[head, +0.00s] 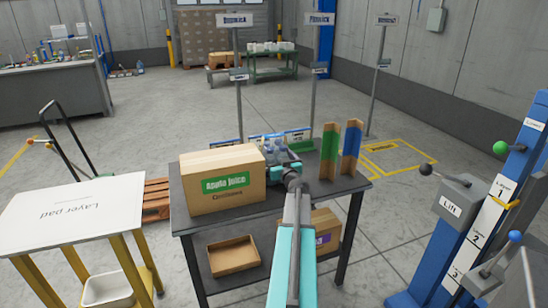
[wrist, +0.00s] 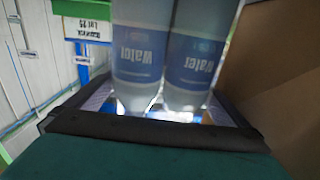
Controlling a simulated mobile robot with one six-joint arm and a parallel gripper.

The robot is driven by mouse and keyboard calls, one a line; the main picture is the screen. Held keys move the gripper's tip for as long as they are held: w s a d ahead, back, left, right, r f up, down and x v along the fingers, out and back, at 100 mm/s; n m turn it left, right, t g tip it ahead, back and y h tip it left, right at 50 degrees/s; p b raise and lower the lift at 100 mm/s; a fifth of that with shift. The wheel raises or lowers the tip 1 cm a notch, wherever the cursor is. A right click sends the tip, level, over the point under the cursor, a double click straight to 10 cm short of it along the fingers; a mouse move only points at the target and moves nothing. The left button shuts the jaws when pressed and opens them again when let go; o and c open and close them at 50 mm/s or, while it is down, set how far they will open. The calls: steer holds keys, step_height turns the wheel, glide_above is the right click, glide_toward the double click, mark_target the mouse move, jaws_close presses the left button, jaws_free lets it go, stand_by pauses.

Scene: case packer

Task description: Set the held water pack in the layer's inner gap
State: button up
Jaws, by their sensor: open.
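The water pack (wrist: 165,60) is clear bottles with blue "Water" labels. In the wrist view two bottles stand right in front of my gripper (wrist: 165,100), between its open jaws; I cannot tell whether the pads touch them. The label text appears upside down. In the head view my gripper (head: 287,168) is over the far side of the dark table, beside the juice carton, with the bottles (head: 266,145) just beyond it. Blue-labelled packs (head: 297,136) show behind the table, partly hidden. The layer's inner gap cannot be made out.
An "Azuta Juice" carton (head: 222,182) stands on the dark table (head: 340,185), left of my arm. Green (head: 329,150) and blue (head: 351,148) corner posts stand at its right. A layer pad table (head: 75,225) is at left, a blue lift post (head: 490,210) at right.

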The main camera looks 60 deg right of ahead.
steer(key=v, duration=1.1)
steer(key=shift+s+a, duration=0.25)
steer(key=shift+s, duration=0.05)
steer(key=shift+s, duration=0.1)
stand_by(0.7)
